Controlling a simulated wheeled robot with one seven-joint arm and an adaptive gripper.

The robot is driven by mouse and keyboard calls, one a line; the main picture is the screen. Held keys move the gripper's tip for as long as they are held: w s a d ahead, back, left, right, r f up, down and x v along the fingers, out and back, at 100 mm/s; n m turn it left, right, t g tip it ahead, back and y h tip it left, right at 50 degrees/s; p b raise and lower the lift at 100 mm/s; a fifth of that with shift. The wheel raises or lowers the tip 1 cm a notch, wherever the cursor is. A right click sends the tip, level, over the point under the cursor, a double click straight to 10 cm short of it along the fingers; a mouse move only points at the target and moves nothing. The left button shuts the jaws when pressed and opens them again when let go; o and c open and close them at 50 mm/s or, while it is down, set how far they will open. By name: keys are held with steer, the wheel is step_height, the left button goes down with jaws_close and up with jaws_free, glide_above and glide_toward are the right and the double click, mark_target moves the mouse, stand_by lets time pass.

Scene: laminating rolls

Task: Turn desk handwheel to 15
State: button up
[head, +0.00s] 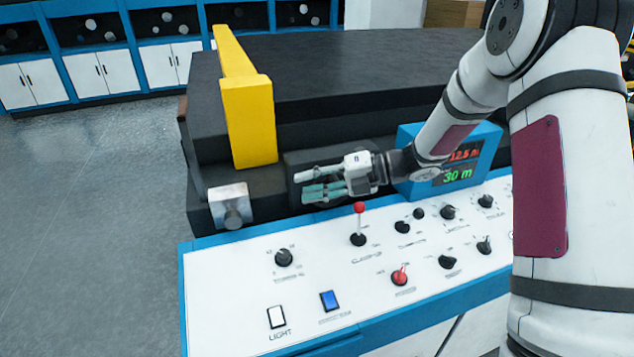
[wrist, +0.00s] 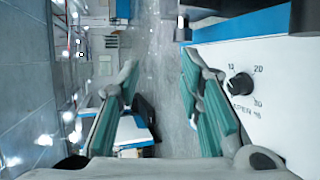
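The white desk panel (head: 225,290) carries several black knobs, and no part of it is clearly labelled handwheel. The left knob (head: 283,257) has a small scale around it. A black knob (wrist: 240,86) in the wrist view has 12, 20 and 30 printed around it and a partly readable label ending in "EPER %". Its exact setting is too small to read. My gripper (head: 304,185) points left above the panel's back edge, behind and above the left knob. It is open and empty, with its teal-padded fingers (wrist: 158,108) apart and clear of the knob.
A blue display box (head: 408,150) behind the panel reads 12.5 and 30 m. A red-topped lever (head: 359,208) stands upright near my gripper. A yellow bracket (head: 250,120) and a silver block (head: 230,205) stand at left. Open floor (head: 90,220) lies further left.

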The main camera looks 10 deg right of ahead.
steer(key=s+a, duration=0.1)
steer(key=s+a+r+p, duration=0.1)
steer(key=a, duration=0.1)
steer(key=shift+p, duration=0.3)
steer(key=shift+d, duration=0.1)
stand_by(0.5)
